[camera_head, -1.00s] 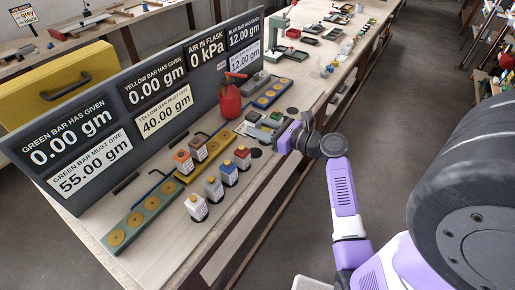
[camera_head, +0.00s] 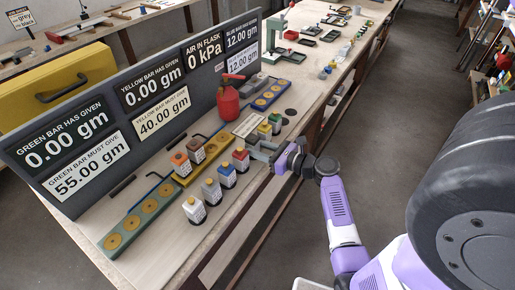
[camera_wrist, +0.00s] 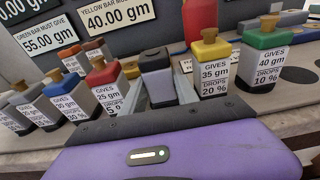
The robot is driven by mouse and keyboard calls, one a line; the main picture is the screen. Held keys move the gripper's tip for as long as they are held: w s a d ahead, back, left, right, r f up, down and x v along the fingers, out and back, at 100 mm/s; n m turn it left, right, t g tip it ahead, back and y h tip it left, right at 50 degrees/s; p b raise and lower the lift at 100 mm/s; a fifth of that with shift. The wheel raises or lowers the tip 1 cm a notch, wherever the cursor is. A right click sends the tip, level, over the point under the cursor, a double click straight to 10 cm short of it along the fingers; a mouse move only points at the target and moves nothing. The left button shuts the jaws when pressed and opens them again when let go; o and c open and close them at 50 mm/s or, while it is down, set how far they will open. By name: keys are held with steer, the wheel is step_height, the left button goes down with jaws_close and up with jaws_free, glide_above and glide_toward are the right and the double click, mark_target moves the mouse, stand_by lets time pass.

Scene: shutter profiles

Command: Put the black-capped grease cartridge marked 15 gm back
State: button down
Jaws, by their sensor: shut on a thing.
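My gripper (camera_wrist: 160,92) is shut on a dark-capped cartridge (camera_wrist: 157,70) with a grey body, upright between the fingers in the wrist view; no mark on it can be read. In the head view my gripper (camera_head: 268,152) is at the table's front edge, just right of the red-topped cartridge (camera_head: 240,160); the held cartridge (camera_head: 253,139) shows only small there.
A red flask (camera_head: 228,102) and a grey display board (camera_head: 150,95) are behind. A dark round spot (camera_head: 291,112) on the table is bare.

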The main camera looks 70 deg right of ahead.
steer(key=shift+f, duration=0.15)
steer(key=c, duration=0.9)
jaws_free()
